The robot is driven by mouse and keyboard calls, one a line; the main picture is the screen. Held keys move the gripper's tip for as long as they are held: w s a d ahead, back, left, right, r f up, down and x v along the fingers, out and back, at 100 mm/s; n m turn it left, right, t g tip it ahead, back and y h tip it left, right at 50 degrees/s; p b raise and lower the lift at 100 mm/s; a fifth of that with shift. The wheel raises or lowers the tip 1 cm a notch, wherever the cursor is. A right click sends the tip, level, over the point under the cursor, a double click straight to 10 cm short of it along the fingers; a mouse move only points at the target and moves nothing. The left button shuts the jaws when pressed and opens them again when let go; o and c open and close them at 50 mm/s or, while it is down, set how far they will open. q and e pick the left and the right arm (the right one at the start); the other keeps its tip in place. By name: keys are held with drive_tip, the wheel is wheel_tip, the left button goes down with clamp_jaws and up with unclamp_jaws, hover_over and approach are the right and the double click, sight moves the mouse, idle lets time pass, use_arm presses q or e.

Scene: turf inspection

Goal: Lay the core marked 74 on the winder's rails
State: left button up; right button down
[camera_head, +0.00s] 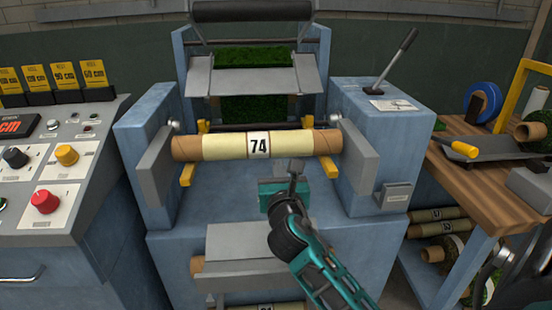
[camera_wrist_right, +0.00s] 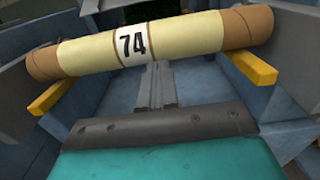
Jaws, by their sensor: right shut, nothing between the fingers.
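The core marked 74 (camera_head: 225,148) is a pale yellow tube with brown ends and a black-on-white label. It lies level across the winder's two yellow rails, the left rail (camera_head: 187,174) and the right rail (camera_head: 328,167), between the grey side plates. The core also shows in the right wrist view (camera_wrist_right: 185,38), with a rail under each end. My right gripper (camera_head: 296,168) is shut and empty just in front of the core, right of the label. Its closed fingers (camera_wrist_right: 157,82) point toward the core; whether they touch it I cannot tell. My left gripper is out of view.
The blue winder (camera_head: 370,120) has a lever (camera_head: 398,58) at its upper right. A control console (camera_head: 60,170) stands at the left. A wooden bench (camera_head: 480,180) with rolls and tools stands at the right. More cores (camera_head: 440,214) lie below it.

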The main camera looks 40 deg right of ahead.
sight(275, 151)
drive_tip(key=x, duration=0.4)
drive_tip(key=shift+w+d, duration=0.1)
drive_tip(key=shift+w, duration=0.1)
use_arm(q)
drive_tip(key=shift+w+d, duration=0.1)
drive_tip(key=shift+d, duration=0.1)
use_arm(e)
drive_tip(key=shift+w+d, duration=0.35)
drive_tip(key=shift+w, duration=0.2)
